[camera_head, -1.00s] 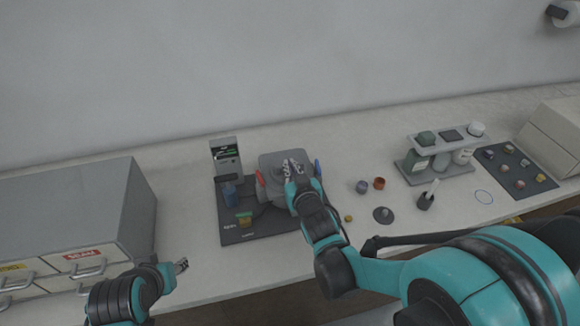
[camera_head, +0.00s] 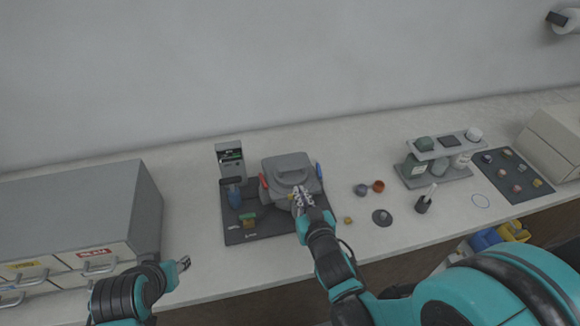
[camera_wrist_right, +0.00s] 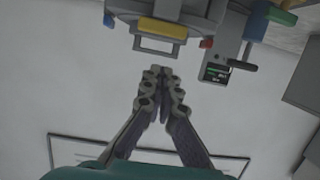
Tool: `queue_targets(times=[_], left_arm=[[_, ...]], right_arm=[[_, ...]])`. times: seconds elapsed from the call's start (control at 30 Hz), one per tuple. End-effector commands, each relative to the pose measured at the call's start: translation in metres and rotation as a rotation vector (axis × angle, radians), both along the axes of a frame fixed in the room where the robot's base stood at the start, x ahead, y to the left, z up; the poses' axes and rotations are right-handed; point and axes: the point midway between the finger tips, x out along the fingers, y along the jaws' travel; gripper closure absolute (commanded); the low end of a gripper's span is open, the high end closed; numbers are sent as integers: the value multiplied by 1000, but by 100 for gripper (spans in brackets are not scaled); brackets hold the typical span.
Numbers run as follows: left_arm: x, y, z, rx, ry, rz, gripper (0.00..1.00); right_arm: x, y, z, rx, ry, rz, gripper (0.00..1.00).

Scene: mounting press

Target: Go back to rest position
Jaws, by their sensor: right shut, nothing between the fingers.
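My right gripper (camera_head: 302,197) is in front of the grey mounting press (camera_head: 287,168), near its front edge in the head view. In the right wrist view the right gripper (camera_wrist_right: 161,75) has its fingertips together with nothing between them. The press shows there too (camera_wrist_right: 200,15), with a yellow part (camera_wrist_right: 161,29) on it, apart from the fingertips.
The press stands on a dark base plate (camera_head: 233,233) beside a control unit (camera_head: 230,163). A grey drawer cabinet (camera_head: 70,205) is at the left. Small cups (camera_head: 378,186), a bottle rack (camera_head: 439,177) and a dark tray (camera_head: 527,192) are at the right. The wall is behind the worktop.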

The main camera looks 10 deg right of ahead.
Motion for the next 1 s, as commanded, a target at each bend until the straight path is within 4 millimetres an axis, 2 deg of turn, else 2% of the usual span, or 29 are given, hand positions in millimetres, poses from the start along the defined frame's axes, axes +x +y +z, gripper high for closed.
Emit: queue_targets(times=[0.27, 0.47, 0.57, 0.67, 0.9, 1.0], left_arm=[[0, 0, 0, 0, 0, 0, 60], [0, 0, 0, 0, 0, 0, 60], [0, 0, 0, 0, 0, 0, 60], [0, 0, 0, 0, 0, 0, 60], [0, 0, 0, 0, 0, 0, 60], [0, 0, 0, 0, 0, 0, 60]], right_arm=[[-2, -2, -1, -1, 11, -5, 100], [-7, -18, -9, -13, 160, -49, 100], [-21, -26, -13, -18, 290, -69, 100], [-43, -30, -13, -18, 422, -69, 100], [-103, -27, -6, -8, 649, -27, 100], [-117, -25, -4, -5, 691, -13, 100]])
